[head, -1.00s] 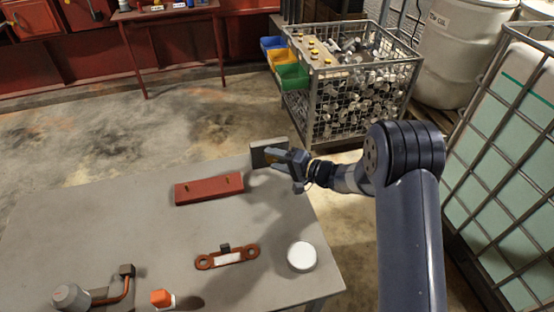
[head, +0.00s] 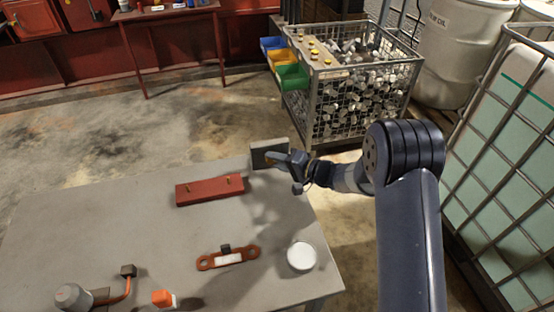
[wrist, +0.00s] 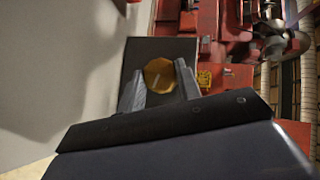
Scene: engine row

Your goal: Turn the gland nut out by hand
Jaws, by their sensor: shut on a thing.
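The gland nut (wrist: 159,74) is a round brass-coloured piece on the face of a dark grey upright plate (wrist: 140,52). In the head view the plate (head: 264,152) stands at the table's far right edge. My gripper (wrist: 160,84) has one finger on each side of the nut and is shut on it. In the head view my gripper (head: 284,158) reaches the plate from the right and hides the nut. A pale line crosses the nut's face. I cannot tell how far the nut stands out of the plate.
On the grey table (head: 110,225) lie a red block with two brass pins (head: 209,190), an orange-brown bracket (head: 228,257), a white round lid (head: 302,256), an orange-capped item (head: 163,298) and a bent copper pipe (head: 121,288). A wire cage of metal parts (head: 350,90) stands behind.

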